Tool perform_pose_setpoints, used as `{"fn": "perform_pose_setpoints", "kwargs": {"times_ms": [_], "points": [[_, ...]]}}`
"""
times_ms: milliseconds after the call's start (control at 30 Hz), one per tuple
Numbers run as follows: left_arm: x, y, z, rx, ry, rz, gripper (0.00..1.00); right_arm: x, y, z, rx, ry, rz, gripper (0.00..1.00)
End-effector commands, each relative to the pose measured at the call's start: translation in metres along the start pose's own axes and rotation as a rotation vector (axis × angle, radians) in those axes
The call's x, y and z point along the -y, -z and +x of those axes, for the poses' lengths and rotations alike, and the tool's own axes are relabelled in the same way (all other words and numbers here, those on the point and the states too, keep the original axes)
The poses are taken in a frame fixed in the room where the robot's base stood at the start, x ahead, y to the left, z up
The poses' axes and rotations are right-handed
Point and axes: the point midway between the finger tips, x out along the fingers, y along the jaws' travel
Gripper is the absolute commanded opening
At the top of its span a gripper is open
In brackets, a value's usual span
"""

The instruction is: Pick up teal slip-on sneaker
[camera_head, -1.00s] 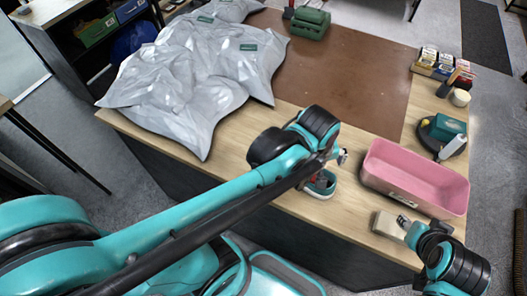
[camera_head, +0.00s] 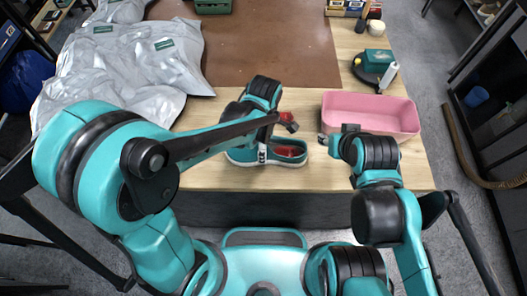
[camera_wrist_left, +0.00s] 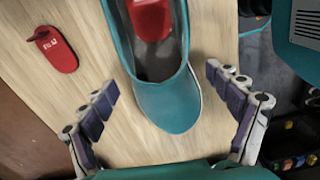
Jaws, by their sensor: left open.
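The teal slip-on sneaker (camera_head: 285,153) lies on the wooden table in front of me, with something red inside it. In the left wrist view the sneaker (camera_wrist_left: 172,103) runs up from the middle, one rounded end towards me. My left gripper (camera_head: 262,153) is at the sneaker's left end in the head view. Its fingers (camera_wrist_left: 170,100) are spread wide on either side of that end, with gaps showing, so it is open and empty. My right gripper (camera_head: 330,140) is by the pink bin's near left corner; its fingers are too small and hidden to judge.
The pink bin (camera_head: 371,113) stands to the right. Grey plastic bags (camera_head: 125,75) cover the table's left side. A dark round base with a green box (camera_head: 375,62) is behind the bin. The brown mat (camera_head: 265,50) is largely clear.

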Motion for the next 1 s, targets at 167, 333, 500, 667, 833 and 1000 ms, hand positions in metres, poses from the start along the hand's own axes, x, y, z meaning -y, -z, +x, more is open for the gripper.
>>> {"fn": "perform_pose_setpoints", "kwargs": {"times_ms": [167, 333, 500, 667, 833, 1000], "points": [[0.0, 0.0, 0.0108, 0.0, 0.0, 0.001, 0.89, 0.0, -0.0019, 0.0028, 0.0, 0.0, 0.0, 0.4], [0.0001, 0.0, 0.0099, 0.0, 0.0, 0.001, 0.89, 0.0, -0.0015, 0.0022, 0.0, 0.0, 0.0, 0.4], [0.0, 0.0, 0.0098, 0.0, 0.0, 0.001, 0.45, 0.0, -0.0015, 0.0022, 0.0, 0.0, 0.0, 0.4], [0.0, 0.0, 0.0097, 0.0, -0.001, 0.001, 0.24, 0.0, -0.0015, 0.0023, 0.0, 0.0, 0.0, 0.4], [0.0, 0.0, 0.0097, 0.0, -0.001, 0.001, 0.24, 0.0, -0.0015, 0.0023, 0.0, 0.0, 0.0, 0.4], [-0.0001, -0.0001, 0.0042, 0.0, -0.001, 0.001, 0.24, 0.0, -0.0002, 0.0005, 0.0, 0.0, 0.0, 0.4]]}}
